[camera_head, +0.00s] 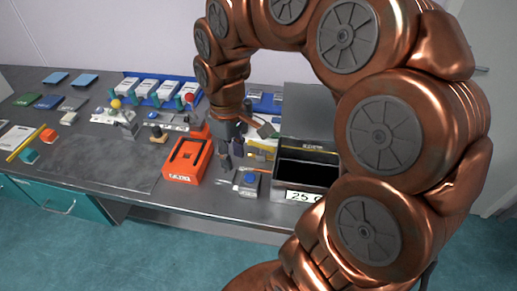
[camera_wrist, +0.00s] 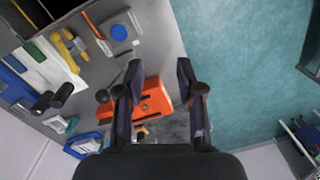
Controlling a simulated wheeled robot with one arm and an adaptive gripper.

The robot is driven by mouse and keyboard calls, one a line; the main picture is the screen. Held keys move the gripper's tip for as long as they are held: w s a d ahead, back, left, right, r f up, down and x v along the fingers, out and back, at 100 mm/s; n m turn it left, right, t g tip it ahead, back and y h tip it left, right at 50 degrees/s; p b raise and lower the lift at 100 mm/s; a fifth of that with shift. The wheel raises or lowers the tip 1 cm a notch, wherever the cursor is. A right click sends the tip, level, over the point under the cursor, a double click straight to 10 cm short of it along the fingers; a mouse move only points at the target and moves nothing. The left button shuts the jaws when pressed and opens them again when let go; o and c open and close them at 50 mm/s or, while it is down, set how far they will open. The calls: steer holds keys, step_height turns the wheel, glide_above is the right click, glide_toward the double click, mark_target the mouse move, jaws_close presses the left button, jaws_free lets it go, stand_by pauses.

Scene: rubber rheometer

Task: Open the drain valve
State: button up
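My gripper (camera_head: 230,153) points down over the front of the bench, left of a dark open-topped bath (camera_head: 308,168) labelled "25 C". In the wrist view my gripper (camera_wrist: 160,72) has its two fingers well apart, with nothing between the tips. A thin orange bar (camera_wrist: 93,23) shows in the wrist view, beside a grey unit with a blue round top (camera_wrist: 119,32). This bar may be the drain valve's handle, but I cannot tell for certain. In the head view the blue-topped unit (camera_head: 250,180) stands just right of and in front of my gripper.
An orange-red box (camera_head: 187,160) with a black slot stands left of my gripper; it also shows behind the fingers in the wrist view (camera_wrist: 152,102). Yellow-handled tools (camera_wrist: 75,45) lie nearby. The dark mat (camera_head: 95,160) at left is clear. The bench's front edge is close.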

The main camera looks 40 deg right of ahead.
steer(key=w+d+f+n+b, duration=0.1)
steer(key=w+d+f+b, duration=0.1)
steer(key=w+d+f, duration=0.35)
steer(key=b, duration=0.2)
glide_above(259, 144)
steer(key=f, duration=0.3)
steer(key=shift+a+f+t, duration=0.2)
steer(key=shift+t, duration=0.1)
steer(key=shift+d+f, duration=0.2)
steer(key=shift+d, duration=0.05)
steer(key=shift+f+p, duration=1.35)
steer(key=shift+f, duration=2.55)
jaws_close()
